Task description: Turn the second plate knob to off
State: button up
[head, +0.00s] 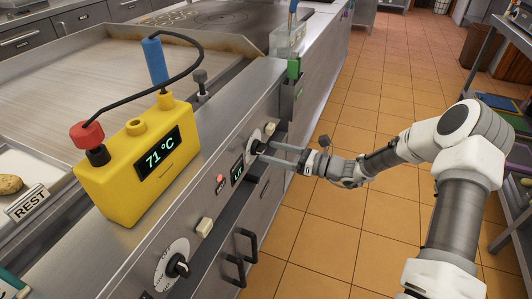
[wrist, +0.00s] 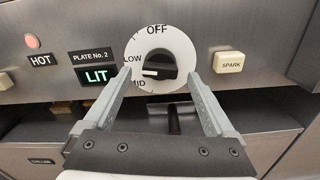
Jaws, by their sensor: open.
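The second plate knob (wrist: 160,66) is black with a white mark, on a white dial (wrist: 181,45) with OFF at the top, LOW at the left and MID below it. The white mark points left, near LOW. In the head view the knob (head: 257,147) is on the steel front panel. My gripper (wrist: 161,79) is open, with one finger to each side of the knob; I cannot tell whether they touch it. In the head view my gripper (head: 268,152) reaches the panel from the right. The PLATE No. 2 display (wrist: 97,76) reads LIT in green.
A SPARK button (wrist: 229,62) is right of the dial, and a HOT lamp (wrist: 32,41) is at the left. Another knob (head: 178,266) is nearer on the same panel. A yellow thermometer box (head: 137,165) reading 71 °C stands on the ledge above. The tiled floor (head: 330,225) is clear.

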aim_at(259, 148)
jog(key=shift+x, duration=1.3)
jog(key=c, duration=1.4)
